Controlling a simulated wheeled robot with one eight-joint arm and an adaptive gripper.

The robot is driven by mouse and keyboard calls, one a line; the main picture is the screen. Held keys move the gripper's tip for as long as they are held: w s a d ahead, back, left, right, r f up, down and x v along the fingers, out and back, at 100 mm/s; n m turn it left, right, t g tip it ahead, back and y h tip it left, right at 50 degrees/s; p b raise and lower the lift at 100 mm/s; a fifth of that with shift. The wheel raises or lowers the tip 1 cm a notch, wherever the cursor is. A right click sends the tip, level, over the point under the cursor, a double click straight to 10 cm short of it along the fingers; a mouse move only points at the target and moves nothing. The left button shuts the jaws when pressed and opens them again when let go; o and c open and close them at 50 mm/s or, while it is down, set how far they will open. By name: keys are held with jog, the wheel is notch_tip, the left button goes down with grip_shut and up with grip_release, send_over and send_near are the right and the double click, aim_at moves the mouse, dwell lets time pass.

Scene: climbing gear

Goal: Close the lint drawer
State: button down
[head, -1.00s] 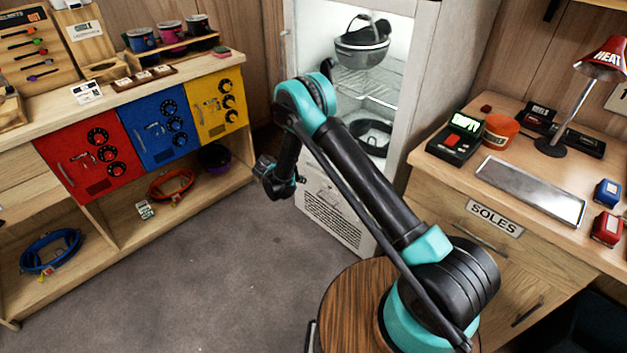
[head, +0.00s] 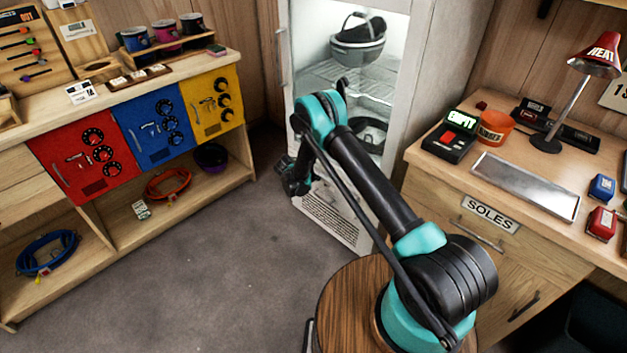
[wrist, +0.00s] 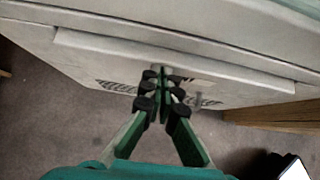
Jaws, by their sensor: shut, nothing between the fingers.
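The white cabinet (head: 440,80) stands open-fronted at the back, with a pale lower front panel (head: 332,212) bearing dark printed lines. In the wrist view a wide pale drawer-like front (wrist: 245,77) crosses the picture, with dark striped patches near its lower edge. I take it for the lint drawer; how far it stands out is hard to tell. My gripper (wrist: 160,82) is shut and empty, its fingertips over the middle of this front. I cannot tell whether they touch it. In the head view my gripper (head: 293,180) is at the cabinet's lower left, partly hidden by my arm.
The wooden bench with red, blue and yellow panels (head: 160,127) stands left. The desk with the SOLES drawer (head: 490,214) stands right. The grey floor (head: 220,260) between is clear.

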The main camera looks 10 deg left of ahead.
jog(key=shift+w+d, duration=0.8)
jog(key=shift+w, duration=0.3)
